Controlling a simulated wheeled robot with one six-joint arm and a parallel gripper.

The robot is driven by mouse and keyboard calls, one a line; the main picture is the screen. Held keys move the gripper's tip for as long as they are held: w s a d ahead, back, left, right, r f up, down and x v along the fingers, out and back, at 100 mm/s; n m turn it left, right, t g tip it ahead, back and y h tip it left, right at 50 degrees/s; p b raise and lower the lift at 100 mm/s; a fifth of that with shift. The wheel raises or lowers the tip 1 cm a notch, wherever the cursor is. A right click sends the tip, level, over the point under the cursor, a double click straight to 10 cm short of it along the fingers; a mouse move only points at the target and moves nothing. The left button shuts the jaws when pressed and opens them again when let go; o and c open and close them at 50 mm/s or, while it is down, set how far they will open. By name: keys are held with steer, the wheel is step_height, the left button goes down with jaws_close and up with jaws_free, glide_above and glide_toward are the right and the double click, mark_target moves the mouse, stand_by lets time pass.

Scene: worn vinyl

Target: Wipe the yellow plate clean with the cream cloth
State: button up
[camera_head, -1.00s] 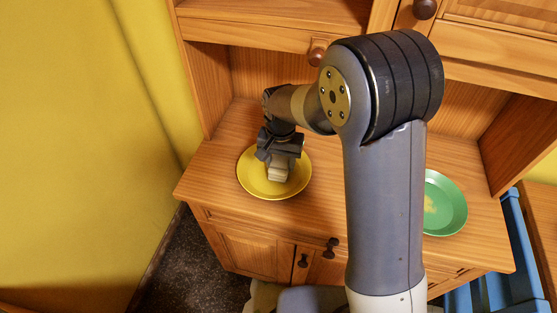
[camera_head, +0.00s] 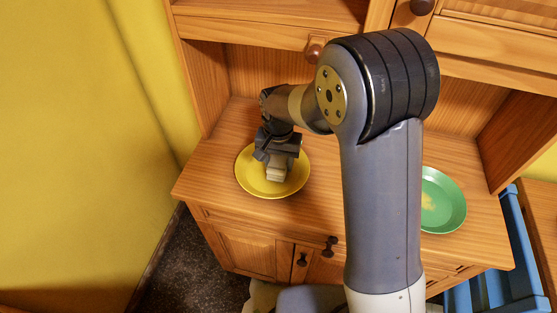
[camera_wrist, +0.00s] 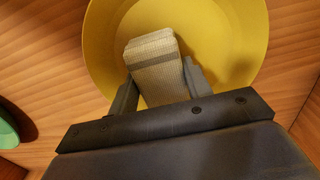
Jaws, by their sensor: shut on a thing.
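The yellow plate (camera_head: 246,180) lies on the wooden cabinet top at the left; it also fills the upper middle of the wrist view (camera_wrist: 245,50). My gripper (camera_head: 277,163) is over the plate, pointing down. It is shut on the cream cloth (camera_head: 276,175), a folded, ribbed pad with a darker stripe, seen between the fingers in the wrist view (camera_wrist: 153,58). The cloth is at the plate's inner surface; whether it touches I cannot tell. No clear stain shows on the visible part of the plate. Part of the plate is hidden by my gripper and the cloth.
A green plate (camera_head: 445,205) with a yellowish patch lies to the right, partly hidden by my arm. The cabinet's back and side walls and upper shelf surround the top. A blue chair-like object (camera_head: 520,240) stands at the right. Bare wood lies between the plates.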

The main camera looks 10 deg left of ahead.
steer(key=shift+f+b, duration=0.4)
steer(key=shift+f, duration=0.25)
stand_by(0.5)
steer(key=shift+w+a, duration=0.2)
steer(key=shift+a, duration=0.7)
steer(key=shift+w+a, duration=0.15)
steer(key=shift+a, duration=0.7)
steer(key=shift+s+d, duration=0.2)
steer(key=shift+d, duration=0.7)
steer(key=shift+s+d, duration=0.15)
steer(key=shift+d, duration=0.75)
